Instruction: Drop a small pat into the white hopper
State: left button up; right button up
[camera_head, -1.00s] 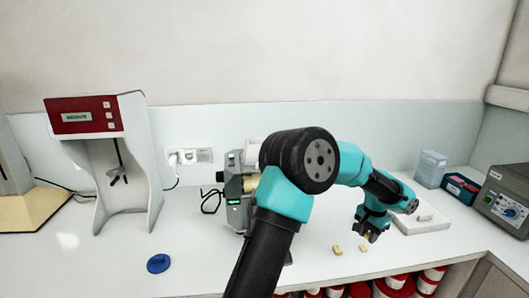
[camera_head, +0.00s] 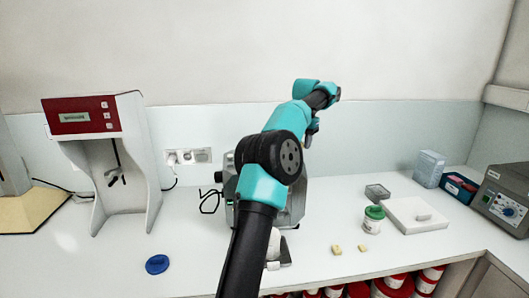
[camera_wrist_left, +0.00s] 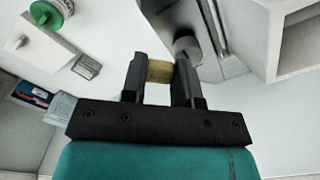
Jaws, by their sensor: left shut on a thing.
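My left gripper (camera_head: 311,136) is raised over the right side of the grey mill (camera_head: 297,205), and its jaws are mostly hidden in the head view. In the left wrist view my left gripper (camera_wrist_left: 159,78) is shut on a small yellow pat (camera_wrist_left: 160,71), held between the fingertips. Two more pats lie on the counter, one on the left (camera_head: 337,250) and one on the right (camera_head: 362,248). My arm covers the middle of the mill, and I cannot make out the white hopper there. My right gripper is out of view.
A jar with a green lid (camera_head: 374,213), a small grey tray (camera_head: 377,192) and a white slab (camera_head: 416,215) stand on the right. A blue disc (camera_head: 157,264) lies front left, near a white stand (camera_head: 126,170). The counter between disc and mill is clear.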

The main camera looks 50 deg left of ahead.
pick_arm(q)
jog(key=s+a+r+n, duration=0.2)
jog(key=s+a+r, duration=0.7)
jog(key=s, duration=0.3)
jog(key=shift+s+a+r+n, duration=0.15)
jog(key=shift+s+r+n, duration=0.05)
jog(key=shift+s+n, duration=0.2)
jog(key=shift+w+f, duration=0.1)
